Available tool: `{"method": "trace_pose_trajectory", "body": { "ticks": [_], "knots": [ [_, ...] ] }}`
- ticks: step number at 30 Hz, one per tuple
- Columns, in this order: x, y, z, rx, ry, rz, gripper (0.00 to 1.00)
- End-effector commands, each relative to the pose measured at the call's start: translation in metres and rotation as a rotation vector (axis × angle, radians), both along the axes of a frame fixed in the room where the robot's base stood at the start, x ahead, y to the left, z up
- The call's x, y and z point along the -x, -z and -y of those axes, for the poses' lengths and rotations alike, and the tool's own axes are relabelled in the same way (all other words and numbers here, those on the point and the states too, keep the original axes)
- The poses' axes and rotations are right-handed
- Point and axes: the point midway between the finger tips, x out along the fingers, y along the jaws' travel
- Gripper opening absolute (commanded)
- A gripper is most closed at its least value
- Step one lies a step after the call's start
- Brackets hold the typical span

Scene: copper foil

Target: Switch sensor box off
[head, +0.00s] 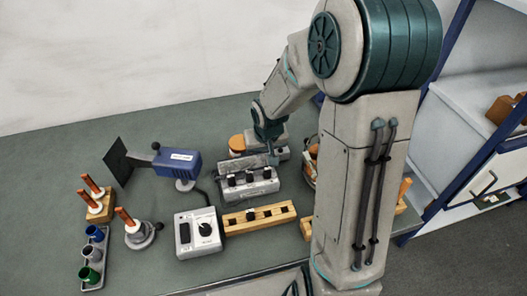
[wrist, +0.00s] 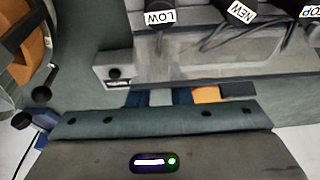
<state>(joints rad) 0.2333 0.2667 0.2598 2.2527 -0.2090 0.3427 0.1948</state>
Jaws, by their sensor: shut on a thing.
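A grey box with several black levers or plugs (head: 249,185) stands mid-bench in the head view. I cannot tell which object is the sensor box.
A pale box with a black knob (wrist: 115,76) sits beside the panel. A blue-framed shelf (head: 478,110) is at right.

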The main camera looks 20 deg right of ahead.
Motion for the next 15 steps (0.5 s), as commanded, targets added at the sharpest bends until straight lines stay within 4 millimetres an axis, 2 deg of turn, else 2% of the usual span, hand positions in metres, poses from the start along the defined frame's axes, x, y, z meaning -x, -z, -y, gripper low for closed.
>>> {"method": "trace_pose_trajectory", "body": {
  "ticks": [1, 3, 11, 15],
  "knots": [
    [-0.0009, -0.001, -0.0001, 0.0, 0.0, 0.003, 0.24],
    [-0.001, -0.0009, -0.0001, 0.0, 0.0, 0.003, 0.4],
    [-0.0005, -0.0007, 0.0, 0.0, 0.0, 0.001, 0.4],
    [0.0011, -0.0072, 0.0002, 0.001, 0.0, 0.002, 0.4]
  ]
}}
